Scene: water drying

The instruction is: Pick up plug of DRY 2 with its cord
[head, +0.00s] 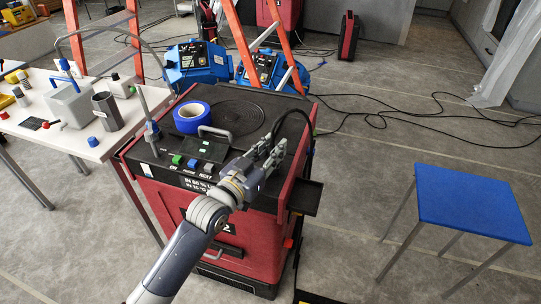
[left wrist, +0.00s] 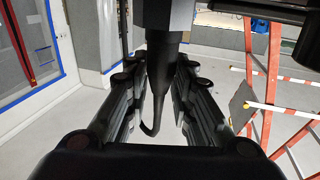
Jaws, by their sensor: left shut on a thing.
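DRY 2 is the red and black machine (head: 175,207) in the middle of the head view, with a "2" partly visible on its front behind my arm. My left gripper (head: 272,152) is over the right part of its top. In the left wrist view, my left gripper (left wrist: 159,85) is shut on the black plug (left wrist: 166,45), whose tapered body stands between the fingers. A black cord (left wrist: 150,128) bends away below it. In the head view the plug cannot be made out; a black cord (head: 312,118) loops at the machine's right side. My right gripper is not in view.
A blue tape roll (head: 191,117) and a raised handle (head: 214,131) are on the machine's top. A white table (head: 75,137) with tools stands left, a blue stool (head: 472,202) right. Blue machines (head: 190,66) and an orange ladder (head: 240,45) stand behind. Cables (head: 385,115) cross the floor.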

